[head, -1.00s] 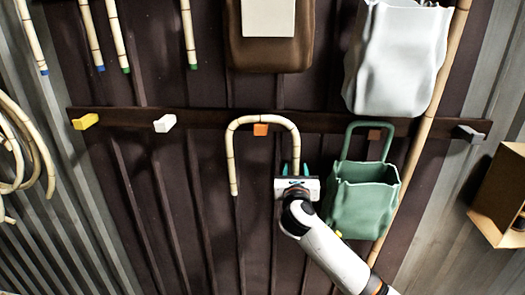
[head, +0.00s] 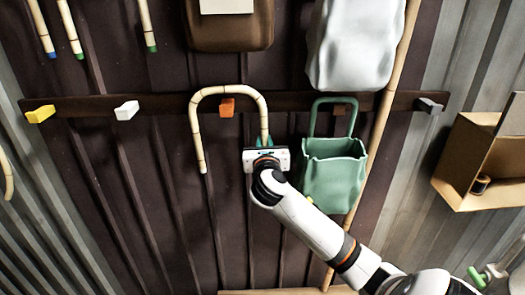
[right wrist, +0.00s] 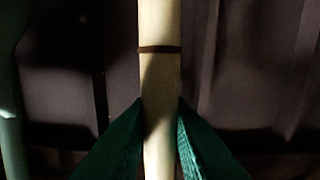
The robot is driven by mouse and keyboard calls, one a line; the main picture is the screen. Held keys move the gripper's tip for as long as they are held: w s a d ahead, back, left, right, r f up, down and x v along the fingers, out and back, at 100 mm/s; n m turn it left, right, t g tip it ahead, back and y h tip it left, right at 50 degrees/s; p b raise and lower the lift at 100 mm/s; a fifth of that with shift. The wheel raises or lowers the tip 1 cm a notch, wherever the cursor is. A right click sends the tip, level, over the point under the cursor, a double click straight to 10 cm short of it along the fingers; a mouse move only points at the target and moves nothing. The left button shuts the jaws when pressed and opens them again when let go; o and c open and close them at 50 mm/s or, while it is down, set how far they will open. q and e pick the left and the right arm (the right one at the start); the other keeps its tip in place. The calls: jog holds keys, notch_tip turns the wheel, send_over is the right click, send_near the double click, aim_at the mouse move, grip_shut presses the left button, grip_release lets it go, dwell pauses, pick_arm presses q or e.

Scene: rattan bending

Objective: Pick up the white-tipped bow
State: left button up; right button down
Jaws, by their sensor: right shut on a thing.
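A U-shaped rattan bow (head: 198,130) hangs upside down around the orange peg (head: 227,105). Its left leg hangs free, and I cannot make out a white tip on it. My right gripper (head: 265,142) is at the lower part of the bow's right leg. In the right wrist view, its green fingers (right wrist: 160,125) are shut on the pale rattan (right wrist: 160,75), one on each side, with a dark ring just above. The leg's lower end is hidden. My left gripper is not in view.
A green bag (head: 333,175) hangs close right of my gripper, beside a long pole (head: 383,120). A white peg (head: 126,110) and yellow peg (head: 40,114) on the rail (head: 75,105) are bare. Brown (head: 230,30) and white bags (head: 350,50) hang above. A box (head: 465,160) is at right.

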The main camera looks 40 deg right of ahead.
notch_tip(320, 180, up, 4)
jog(key=shift+f, duration=0.1)
jog(key=p, duration=0.6)
send_near(265, 132)
jog(key=v, duration=0.9)
jog(key=shift+w, duration=0.15)
